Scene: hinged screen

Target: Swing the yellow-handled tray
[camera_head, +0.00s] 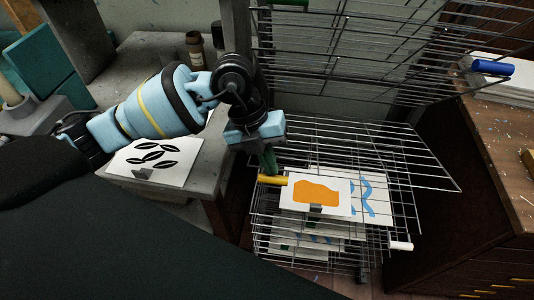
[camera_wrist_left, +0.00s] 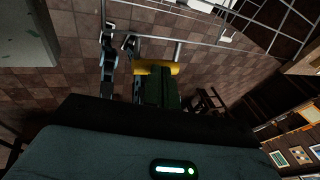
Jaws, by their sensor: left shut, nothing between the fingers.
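The tray is a wire rack shelf (camera_head: 405,170) in the head view, with a yellow handle (camera_head: 273,180) at its left front edge. My left gripper (camera_head: 269,166) is shut with nothing between its fingers, right at the handle. In the left wrist view the dark green fingers (camera_wrist_left: 161,88) sit close together in front of the yellow handle (camera_wrist_left: 150,67), overlapping its middle. I cannot tell whether they touch it. My right gripper is not in view.
Prints, one with an orange shape (camera_head: 317,192), lie on the wire shelves. A grey table (camera_head: 206,178) stands left and a wooden cabinet (camera_head: 475,210) right.

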